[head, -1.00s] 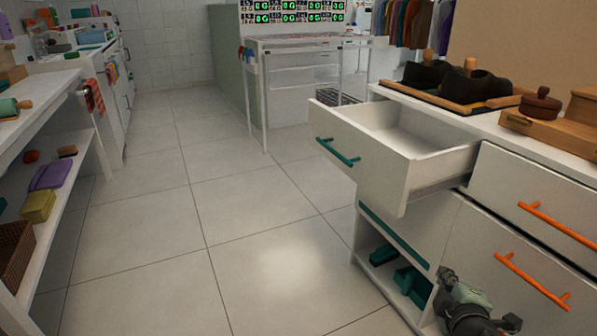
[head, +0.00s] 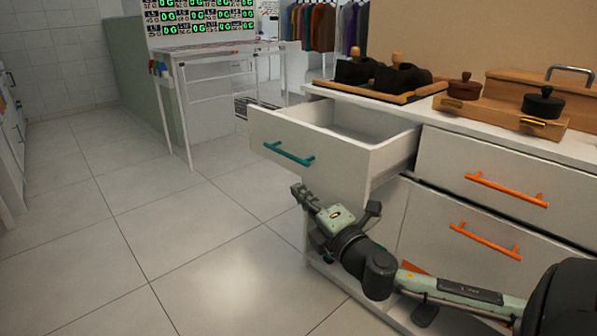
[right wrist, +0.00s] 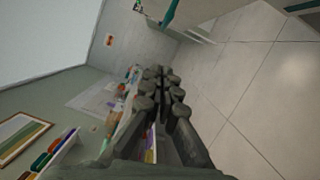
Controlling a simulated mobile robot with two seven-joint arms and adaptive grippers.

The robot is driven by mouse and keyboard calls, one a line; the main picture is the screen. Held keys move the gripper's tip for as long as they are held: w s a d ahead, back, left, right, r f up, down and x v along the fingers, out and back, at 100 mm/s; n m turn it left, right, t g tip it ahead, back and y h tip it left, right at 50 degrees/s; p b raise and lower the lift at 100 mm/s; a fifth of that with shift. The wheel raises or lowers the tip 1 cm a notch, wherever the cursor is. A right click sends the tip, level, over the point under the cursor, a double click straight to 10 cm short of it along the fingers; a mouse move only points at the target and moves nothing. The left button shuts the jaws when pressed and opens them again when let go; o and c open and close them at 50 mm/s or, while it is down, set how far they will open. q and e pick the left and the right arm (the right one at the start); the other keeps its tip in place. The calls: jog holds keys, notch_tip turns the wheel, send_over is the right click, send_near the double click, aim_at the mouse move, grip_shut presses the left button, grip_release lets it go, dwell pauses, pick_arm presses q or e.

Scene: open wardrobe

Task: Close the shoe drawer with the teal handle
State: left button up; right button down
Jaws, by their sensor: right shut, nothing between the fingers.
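The white shoe drawer (head: 322,146) sticks out of the cabinet, open and seemingly empty inside, though its near interior is hidden by its walls. Its teal handle (head: 289,154) is on the front panel. A teal bar that looks like this handle shows at the top of the right wrist view (right wrist: 169,13). My right gripper (head: 304,197) is shut and empty, low in front of the cabinet. In the head view it appears just below the drawer front and handle, apart from them. My left gripper is not in view.
Two closed drawers with orange handles (head: 505,190) are right of the open drawer. The cabinet top (head: 500,128) holds black shoes (head: 400,78), a wooden box and lidded pots. A white table (head: 215,52) stands behind at left. Open tiled floor (head: 180,230) lies left of the drawer.

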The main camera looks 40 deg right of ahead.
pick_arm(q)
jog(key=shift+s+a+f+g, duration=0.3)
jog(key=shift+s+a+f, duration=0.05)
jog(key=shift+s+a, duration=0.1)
pick_arm(e)
jog(key=w+d+r, duration=0.1)
jog(key=w+d, duration=0.3)
jog(key=w, duration=0.2)
jog(key=shift+w+d, duration=0.15)
jog(key=shift+d, duration=0.25)
